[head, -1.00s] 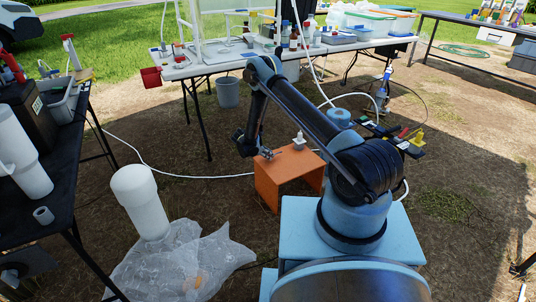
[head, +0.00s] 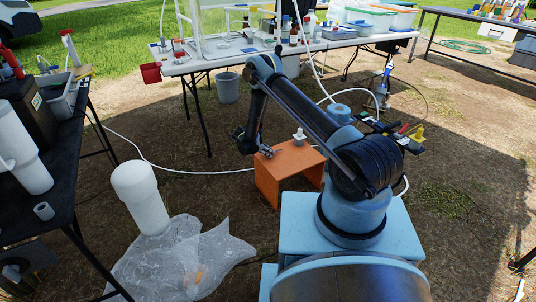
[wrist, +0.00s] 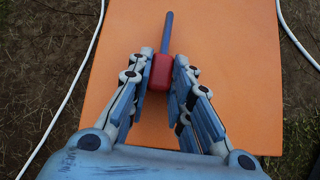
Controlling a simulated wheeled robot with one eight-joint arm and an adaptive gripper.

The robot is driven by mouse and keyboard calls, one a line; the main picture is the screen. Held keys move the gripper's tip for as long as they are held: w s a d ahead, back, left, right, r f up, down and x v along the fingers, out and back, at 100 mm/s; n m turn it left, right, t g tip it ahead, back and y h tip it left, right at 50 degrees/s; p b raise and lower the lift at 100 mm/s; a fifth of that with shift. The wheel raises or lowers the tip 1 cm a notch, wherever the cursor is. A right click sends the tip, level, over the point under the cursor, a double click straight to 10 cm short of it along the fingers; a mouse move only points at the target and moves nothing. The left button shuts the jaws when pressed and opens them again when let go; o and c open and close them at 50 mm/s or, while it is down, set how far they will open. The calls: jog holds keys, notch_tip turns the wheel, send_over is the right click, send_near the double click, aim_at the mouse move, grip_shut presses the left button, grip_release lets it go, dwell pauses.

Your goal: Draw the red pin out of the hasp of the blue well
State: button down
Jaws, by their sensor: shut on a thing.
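The red pin shows in the wrist view as a red block-shaped head (wrist: 160,72) with a grey-blue rod (wrist: 168,33) pointing away from me. My gripper (wrist: 162,75) is shut on the red head, one finger on each side. Below it in that view is the orange stool top (wrist: 240,60). In the head view my gripper (head: 268,152) is over the left side of the orange stool (head: 268,183); the pin is too small to make out there. A light-blue round top (head: 339,112) stands behind my arm, partly hidden. I cannot tell whether it is the blue well, and no hasp is discernible.
A small white object (head: 299,136) stands on the stool. A white hose (head: 190,171) runs over the ground behind it. A white pipe (head: 142,195) stands by clear plastic sheeting (head: 180,262) at left. A black table (head: 50,185) and a back table (head: 225,62) bound the space.

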jog(key=shift+f, duration=0.35)
jog(key=shift+s+d, duration=0.1)
jog(key=shift+s, duration=0.15)
dwell(0.4)
